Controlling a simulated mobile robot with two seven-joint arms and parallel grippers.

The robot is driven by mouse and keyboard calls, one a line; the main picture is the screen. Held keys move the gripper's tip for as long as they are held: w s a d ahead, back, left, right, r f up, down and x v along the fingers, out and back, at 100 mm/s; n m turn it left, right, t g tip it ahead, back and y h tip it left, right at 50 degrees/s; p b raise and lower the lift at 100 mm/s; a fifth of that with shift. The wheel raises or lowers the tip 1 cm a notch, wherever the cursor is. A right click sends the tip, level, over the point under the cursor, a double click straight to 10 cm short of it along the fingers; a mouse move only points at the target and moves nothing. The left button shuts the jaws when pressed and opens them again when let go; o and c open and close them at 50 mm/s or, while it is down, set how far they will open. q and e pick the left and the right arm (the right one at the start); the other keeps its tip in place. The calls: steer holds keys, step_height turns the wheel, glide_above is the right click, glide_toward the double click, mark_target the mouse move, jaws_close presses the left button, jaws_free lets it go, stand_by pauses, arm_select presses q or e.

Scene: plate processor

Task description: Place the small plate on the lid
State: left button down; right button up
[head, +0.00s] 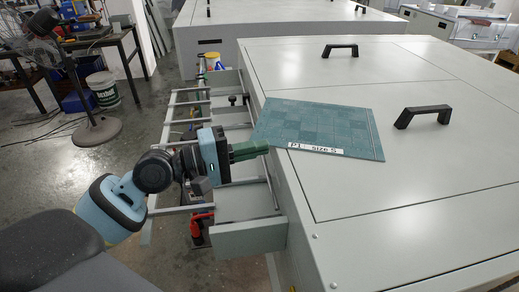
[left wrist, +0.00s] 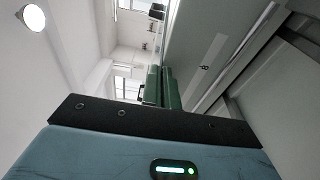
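The small plate (head: 320,128) is a thin blue-green sheet with a white label reading "P1 size S" along its near edge. In the head view it lies over the light grey lid (head: 400,190), with its left end sticking out past the lid's edge. I cannot tell whether its whole underside touches the lid. My left gripper (head: 262,149) has green fingers at the plate's near left corner. My right gripper is not in view.
An open grey drawer (head: 250,238) and metal rails lie below my left gripper. Black handles (head: 422,115) (head: 340,49) stand up from the lids. The lid's near right part is clear. A fan (head: 72,80) and a white bucket (head: 103,89) stand at the left.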

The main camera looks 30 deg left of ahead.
arm_select(q)
steer(key=shift+a, duration=0.1)
steer(key=c, duration=1.7)
jaws_free()
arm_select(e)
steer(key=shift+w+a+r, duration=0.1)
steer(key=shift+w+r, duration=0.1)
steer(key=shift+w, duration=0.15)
arm_select(q)
steer(key=b+v, duration=0.3)
steer(key=v, duration=0.9)
steer(key=shift+r+b, duration=0.2)
steer(key=shift+b, duration=0.1)
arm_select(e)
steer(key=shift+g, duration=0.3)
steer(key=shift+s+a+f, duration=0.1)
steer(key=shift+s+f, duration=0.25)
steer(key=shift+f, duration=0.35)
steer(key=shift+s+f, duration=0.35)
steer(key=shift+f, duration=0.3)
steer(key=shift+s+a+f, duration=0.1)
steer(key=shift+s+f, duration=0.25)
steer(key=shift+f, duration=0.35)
